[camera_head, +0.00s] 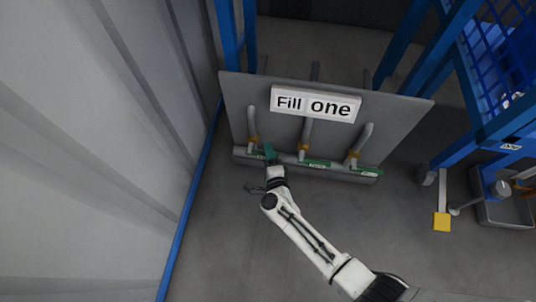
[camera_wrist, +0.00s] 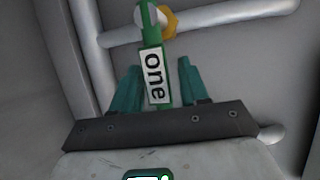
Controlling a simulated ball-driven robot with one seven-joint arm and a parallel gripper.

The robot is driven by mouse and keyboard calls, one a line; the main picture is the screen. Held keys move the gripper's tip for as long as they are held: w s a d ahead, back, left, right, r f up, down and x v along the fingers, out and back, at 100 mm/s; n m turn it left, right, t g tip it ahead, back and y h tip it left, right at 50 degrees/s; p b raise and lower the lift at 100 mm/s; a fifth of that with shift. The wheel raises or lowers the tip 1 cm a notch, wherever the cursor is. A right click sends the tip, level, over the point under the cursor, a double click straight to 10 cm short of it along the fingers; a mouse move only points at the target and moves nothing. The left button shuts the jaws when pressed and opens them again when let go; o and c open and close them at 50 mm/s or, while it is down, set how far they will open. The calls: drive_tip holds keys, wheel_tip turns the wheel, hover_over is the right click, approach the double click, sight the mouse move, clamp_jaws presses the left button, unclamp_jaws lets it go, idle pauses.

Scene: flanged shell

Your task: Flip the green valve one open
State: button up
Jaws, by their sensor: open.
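The green valve one (camera_wrist: 152,36) shows in the wrist view as a long green handle with a white "one" label. It runs from a pipe with a yellow fitting down between my fingers. My gripper (camera_wrist: 158,72) is open, with one teal finger on each side of the labelled handle. Gaps show on both sides, wider on the right; contact is not visible. In the head view my gripper (camera_head: 270,152) is at the leftmost valve, partly covering it.
Green handles sit on the middle pipe (camera_head: 315,163) and right pipe (camera_head: 368,172). A grey panel (camera_head: 400,110) behind them bears a "Fill one" sign (camera_head: 315,104). A corrugated wall (camera_head: 110,150) stands left; a blue rack (camera_head: 445,110) stands right.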

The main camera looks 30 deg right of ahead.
sight(261, 153)
clamp_jaws()
idle(0.4)
drive_tip(key=shift+r, duration=0.1)
drive_tip(key=r+n+g+p, duration=0.1)
drive_tip(key=p, duration=0.3)
drive_tip(key=shift+r, duration=0.25)
drive_tip(key=n+p, duration=0.1)
drive_tip(key=p, duration=0.1)
drive_tip(key=r+n+g+p, duration=0.1)
drive_tip(key=p, duration=0.2)
drive_tip(key=shift+w+a+r+h, duration=0.15)
drive_tip(key=shift+a+r+h, duration=0.05)
drive_tip(key=shift+h, duration=0.2)
drive_tip(key=n+p, duration=0.1)
drive_tip(key=r+n+g+h+p, duration=0.1)
drive_tip(key=p, duration=0.1)
drive_tip(key=shift+w+a, duration=0.25)
drive_tip(key=shift+a, duration=0.15)
drive_tip(key=shift+w+a+r+n+g+h+p, duration=0.2)
drive_tip(key=shift+n+g+h+p, duration=0.15)
drive_tip(key=shift+n, duration=0.15)
drive_tip(key=shift+w+a+r+n+g+h+p, duration=0.15)
drive_tip(key=shift+n+g+h+p, duration=0.15)
drive_tip(key=shift+n, duration=0.2)
drive_tip(key=shift+s, duration=0.1)
